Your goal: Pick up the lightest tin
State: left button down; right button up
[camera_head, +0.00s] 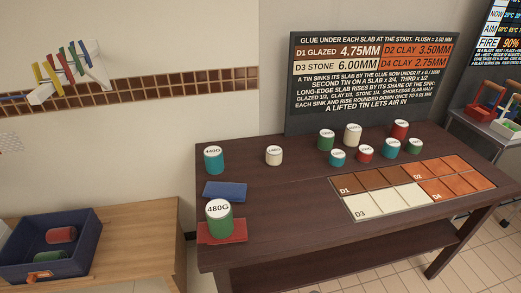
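Several round tins with white lids stand on the dark table (290,215). A large green tin (219,226) marked 480G stands on a red pad (238,236) at the front left. A teal tin (213,165) and a small cream tin (274,159) stand further back. To their right are a green tin (326,143), a taller cream tin (352,138), a red tin (400,133), a smaller red tin (365,157), two teal tins (337,161) (391,152) and a small green tin (414,149). Most lid marks are too small to read surely. Neither gripper shows.
A blue pad (225,191) lies bare at the left. The slab panel (372,217) marked D1 to D4 lies at the table's right front. A dark sign (372,70) stands behind. A navy crate (66,267) with items sits on the wooden bench (140,230). The table's middle front is clear.

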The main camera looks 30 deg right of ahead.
aim_at(274, 154)
jog(key=l+u, duration=0.2)
jog(key=l, duration=0.2)
jog(key=k+l+u, duration=0.2)
jog(key=l, duration=0.2)
jog(key=l+u, duration=0.2)
jog(key=l, duration=0.25)
jog(key=k+l+u, duration=0.2)
jog(key=l, duration=0.15)
jog(key=i+l, duration=0.1)
jog(key=i, duration=0.45)
